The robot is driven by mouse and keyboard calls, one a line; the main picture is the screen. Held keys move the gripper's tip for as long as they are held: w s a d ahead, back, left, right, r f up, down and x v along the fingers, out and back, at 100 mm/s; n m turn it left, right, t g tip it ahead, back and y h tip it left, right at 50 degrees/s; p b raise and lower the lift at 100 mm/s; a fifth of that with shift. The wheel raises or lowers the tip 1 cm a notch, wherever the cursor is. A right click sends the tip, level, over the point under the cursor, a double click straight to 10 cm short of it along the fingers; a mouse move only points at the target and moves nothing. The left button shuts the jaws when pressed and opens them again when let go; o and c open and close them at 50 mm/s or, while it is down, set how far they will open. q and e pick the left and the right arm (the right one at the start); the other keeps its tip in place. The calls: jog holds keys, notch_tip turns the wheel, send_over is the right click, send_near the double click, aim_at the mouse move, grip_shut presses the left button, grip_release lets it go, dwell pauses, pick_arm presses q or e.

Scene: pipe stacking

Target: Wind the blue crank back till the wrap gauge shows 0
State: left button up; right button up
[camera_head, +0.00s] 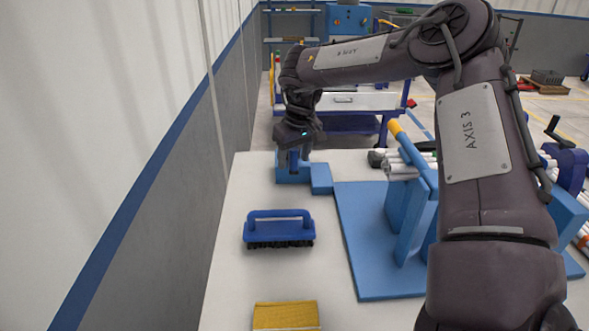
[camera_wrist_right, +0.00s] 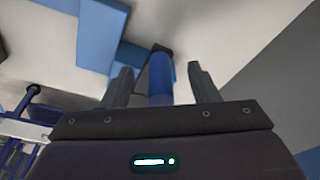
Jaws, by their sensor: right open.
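My right gripper (camera_head: 294,160) is over a small blue block fixture (camera_head: 321,178) at the far left of the table. In the right wrist view, the gripper (camera_wrist_right: 158,85) is open, with a blue cylinder (camera_wrist_right: 159,73) between its spread fingers; a gap shows beside it. A blue drum (camera_head: 570,166) with a dark crank arm (camera_head: 556,132) stands at the right edge, partly hidden by my arm. I cannot tell whether the blue cylinder or this drum belongs to the blue crank. No readable wrap gauge shows. My left gripper is out of view.
A blue brush (camera_head: 279,228) and a yellow block (camera_head: 286,315) lie on the white table (camera_head: 235,275). A blue rack (camera_head: 385,285) with pale pipes (camera_head: 402,165) stands to the right, partly behind my right arm. A wall (camera_head: 165,185) runs along the left.

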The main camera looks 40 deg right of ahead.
jog(key=shift+c, duration=0.2)
jog(key=c, duration=1)
jog(key=shift+w+a+b, duration=0.35)
jog(key=shift+w+b, duration=0.05)
jog(key=shift+w, duration=0.05)
jog(key=shift+w+a+b, duration=0.3)
jog(key=shift+w+a, duration=0.45)
jog(key=shift+w, duration=0.3)
